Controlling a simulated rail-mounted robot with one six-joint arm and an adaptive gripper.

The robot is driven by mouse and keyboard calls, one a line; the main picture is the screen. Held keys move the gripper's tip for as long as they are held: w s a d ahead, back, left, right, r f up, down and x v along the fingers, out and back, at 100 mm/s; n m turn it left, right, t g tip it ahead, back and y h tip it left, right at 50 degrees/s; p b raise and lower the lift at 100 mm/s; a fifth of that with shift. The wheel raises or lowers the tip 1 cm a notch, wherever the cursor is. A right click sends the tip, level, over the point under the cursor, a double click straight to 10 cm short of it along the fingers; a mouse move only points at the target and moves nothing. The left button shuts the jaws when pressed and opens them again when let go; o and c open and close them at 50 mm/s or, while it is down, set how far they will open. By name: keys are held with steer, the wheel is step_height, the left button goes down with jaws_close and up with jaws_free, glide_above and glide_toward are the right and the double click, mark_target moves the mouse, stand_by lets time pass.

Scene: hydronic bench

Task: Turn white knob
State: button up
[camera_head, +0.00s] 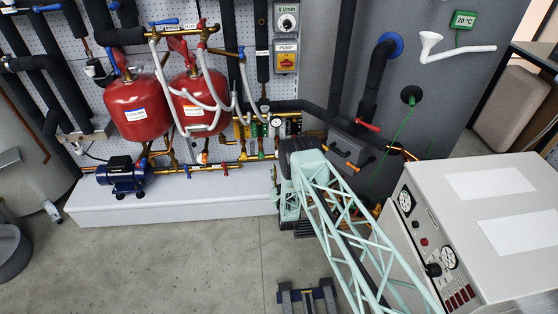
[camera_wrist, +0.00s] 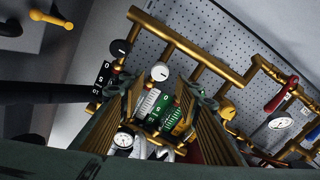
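In the wrist view, a round white knob (camera_wrist: 160,72) sits on the brass manifold (camera_wrist: 180,42), just beyond the fingertips. My gripper (camera_wrist: 163,98) is open. Its two ribbed fingers are apart, with nothing held between them. The knob shows in the gap, toward the left finger, and no contact is visible. In the head view, my mint arm reaches toward the manifold area, and I cannot make out the fingers there.
A white scale and a green scale (camera_wrist: 172,118) show between the fingers. A red-handled valve (camera_wrist: 281,94) is at right, a yellow handle (camera_wrist: 52,19) at upper left. Red tanks (camera_head: 138,108) stand left of the manifold in the head view.

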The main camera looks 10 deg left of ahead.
steer(key=b+x, duration=0.3)
steer(key=x, duration=0.4)
steer(key=shift+w, duration=0.2)
steer(key=c, duration=0.5)
steer(key=shift+c, duration=0.2)
steer(key=shift+r+m, duration=0.1)
steer(key=shift+m, duration=8.9)
steer(key=o, duration=0.7)
steer(key=shift+o, duration=0.2)
